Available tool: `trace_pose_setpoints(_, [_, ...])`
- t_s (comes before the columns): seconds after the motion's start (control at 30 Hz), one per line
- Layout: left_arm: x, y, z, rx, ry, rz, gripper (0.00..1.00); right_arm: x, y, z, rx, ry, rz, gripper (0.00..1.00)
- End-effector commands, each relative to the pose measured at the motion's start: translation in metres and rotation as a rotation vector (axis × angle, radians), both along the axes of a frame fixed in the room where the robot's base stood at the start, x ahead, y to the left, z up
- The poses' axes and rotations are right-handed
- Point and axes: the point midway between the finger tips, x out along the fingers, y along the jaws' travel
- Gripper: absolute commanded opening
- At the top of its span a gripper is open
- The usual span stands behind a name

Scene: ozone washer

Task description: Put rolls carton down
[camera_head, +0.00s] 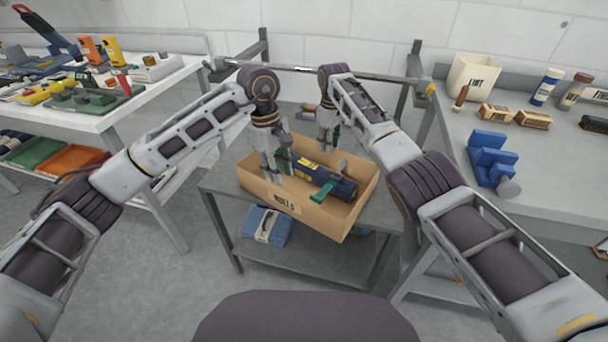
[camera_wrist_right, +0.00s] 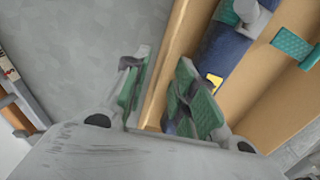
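The rolls carton (camera_head: 318,217) is an open tan cardboard box with a label on its near long wall. It is at the small grey table in the middle and reaches past the front edge; I cannot tell whether its base touches the top. A dark blue tool with green parts (camera_head: 337,187) lies inside. My left gripper (camera_head: 274,176) points down at the near wall, toward the left; its finger gap is unclear. My right gripper (camera_head: 327,147) is at the far wall. In the right wrist view its fingers (camera_wrist_right: 160,85) are close together on either side of the carton wall (camera_wrist_right: 174,50).
The small grey table (camera_head: 222,184) has a lower shelf with a blue folded bundle (camera_head: 266,225). A bar frame (camera_head: 310,69) stands behind.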

Motion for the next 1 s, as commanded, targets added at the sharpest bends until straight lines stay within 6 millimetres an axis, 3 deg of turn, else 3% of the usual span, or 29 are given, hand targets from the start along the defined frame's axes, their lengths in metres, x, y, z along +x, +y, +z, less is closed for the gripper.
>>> trace_pose_setpoints(0.2, [0.000, 0.000, 0.000, 0.000, 0.000, 0.000, 0.27, 0.001, 0.000, 0.030, 0.000, -0.002, 0.000, 0.27])
trace_pose_setpoints(0.4, [0.000, 0.000, 0.000, 0.000, 0.000, 0.000, 0.27, 0.000, 0.000, 0.044, 0.000, 0.000, 0.000, 0.27])
trace_pose_setpoints(1.0, [0.000, 0.000, 0.000, 0.000, 0.000, 0.000, 0.27, 0.000, 0.000, 0.047, 0.000, 0.000, 0.000, 0.27])
